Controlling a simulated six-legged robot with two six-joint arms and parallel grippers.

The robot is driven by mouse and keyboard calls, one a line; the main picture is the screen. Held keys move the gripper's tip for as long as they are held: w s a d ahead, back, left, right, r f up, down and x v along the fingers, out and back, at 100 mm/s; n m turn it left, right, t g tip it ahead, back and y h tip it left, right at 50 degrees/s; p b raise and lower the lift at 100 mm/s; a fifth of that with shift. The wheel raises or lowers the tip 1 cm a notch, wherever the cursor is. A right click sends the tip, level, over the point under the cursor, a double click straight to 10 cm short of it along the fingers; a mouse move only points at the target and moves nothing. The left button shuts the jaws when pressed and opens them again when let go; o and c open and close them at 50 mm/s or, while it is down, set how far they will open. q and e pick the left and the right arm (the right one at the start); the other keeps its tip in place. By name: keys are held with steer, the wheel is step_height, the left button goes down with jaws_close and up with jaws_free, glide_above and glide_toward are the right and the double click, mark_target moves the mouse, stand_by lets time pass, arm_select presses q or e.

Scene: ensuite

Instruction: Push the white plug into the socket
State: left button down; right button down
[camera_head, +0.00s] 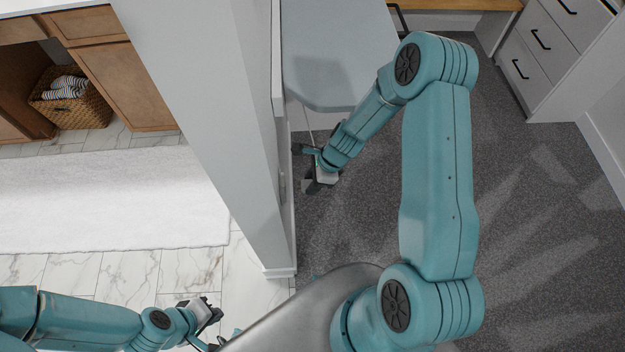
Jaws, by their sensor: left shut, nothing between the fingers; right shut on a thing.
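My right gripper (308,180) is low over the carpet, close to the right face of the wall end. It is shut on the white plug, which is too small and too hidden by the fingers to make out. A thin pale cord (309,126) runs up from near the gripper. A pale plate (282,187) on the wall beside the gripper is seen almost edge-on; it may be the socket, but its holes cannot be seen. I cannot tell whether the plug touches it. My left gripper (213,313) is shut and empty over the marble floor.
The wall end (215,120) stands between my two grippers. A grey-white surface (335,60) overhangs just beyond my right gripper. White drawers (550,50) stand at the upper right. A wicker basket (85,105) and a white rug (110,200) are left. Grey carpet (540,240) is clear.

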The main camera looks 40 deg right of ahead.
mark_target(301, 185)
steer(key=shift+w+a+p, duration=0.35)
steer(key=shift+w+a, duration=0.15)
steer(key=shift+a, duration=0.35)
steer(key=shift+w+a+p, duration=0.3)
steer(key=shift+w+a, duration=0.2)
steer(key=shift+a, duration=0.3)
steer(key=shift+d, duration=0.15)
stand_by(0.4)
steer(key=shift+s+d, duration=0.1)
steer(key=shift+s+d+b, duration=0.3)
steer(key=shift+s+d, duration=0.1)
steer(key=shift+d, duration=0.2)
steer(key=shift+s+d, duration=0.2)
steer(key=shift+d, duration=0.15)
steer(key=shift+s+d, duration=0.15)
steer(key=shift+d, duration=0.05)
steer(key=shift+a, duration=0.1)
stand_by(0.7)
